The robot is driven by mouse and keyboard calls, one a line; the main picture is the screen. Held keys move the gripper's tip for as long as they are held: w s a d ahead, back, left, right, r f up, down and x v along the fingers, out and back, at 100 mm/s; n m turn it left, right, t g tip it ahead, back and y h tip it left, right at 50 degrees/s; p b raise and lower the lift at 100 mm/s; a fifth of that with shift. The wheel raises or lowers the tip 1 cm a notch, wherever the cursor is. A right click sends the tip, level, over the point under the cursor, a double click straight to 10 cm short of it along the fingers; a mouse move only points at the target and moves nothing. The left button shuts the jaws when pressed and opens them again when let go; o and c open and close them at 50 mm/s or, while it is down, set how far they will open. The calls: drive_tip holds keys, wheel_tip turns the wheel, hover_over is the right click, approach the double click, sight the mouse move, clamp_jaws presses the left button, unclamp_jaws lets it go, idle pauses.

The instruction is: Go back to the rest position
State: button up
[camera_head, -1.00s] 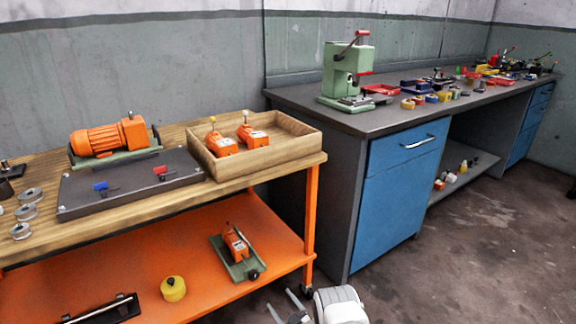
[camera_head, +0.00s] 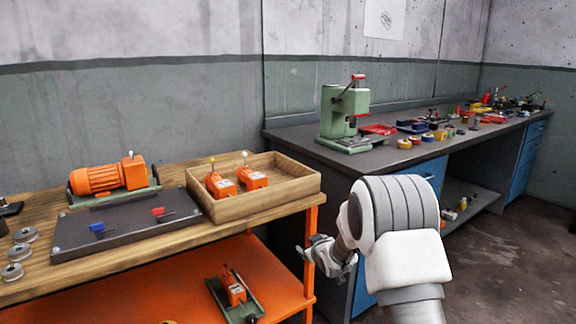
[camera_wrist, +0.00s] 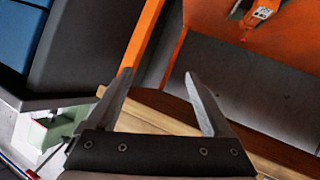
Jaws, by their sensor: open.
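My gripper (camera_wrist: 158,98) is open in the wrist view, with nothing between its two grey fingers. In the head view my gripper (camera_head: 318,252) is at the right end of the orange-framed workbench, in front of its leg and apart from the tray. My white and grey arm rises from the bottom right and hides part of the blue cabinet behind it. The wooden tray (camera_head: 307,183) on the bench holds two orange devices with knobs, one on the left (camera_head: 219,187) and one on the right (camera_head: 251,178).
An orange motor (camera_head: 108,178) and a dark plate (camera_head: 75,245) with blue and red switches stand on the bench. A green press (camera_head: 344,112) and many small items stand on the long grey-topped bench (camera_head: 300,133). An orange device sits on the lower shelf (camera_head: 180,285). Floor at right is clear.

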drive_tip(key=s+d+r+m+g+h, duration=0.1)
drive_tip(key=s+d+r+m, duration=0.15)
drive_tip(key=s+r, duration=0.65)
drive_tip(key=s+d+r+m+g+h, duration=0.1)
drive_tip(key=s+d+r+g, duration=0.15)
drive_tip(key=s+r, duration=0.6)
drive_tip(key=s+d+r+m+g, duration=0.1)
drive_tip(key=s+d+m+g, duration=0.15)
drive_tip(key=s, duration=2.75)
wheel_tip(320, 180, up, 28)
drive_tip(key=p, duration=2.8)
drive_tip(key=shift+a+r+g+p, duration=0.15)
drive_tip(key=shift+a+g+p, duration=0.15)
drive_tip(key=shift+g, duration=0.1)
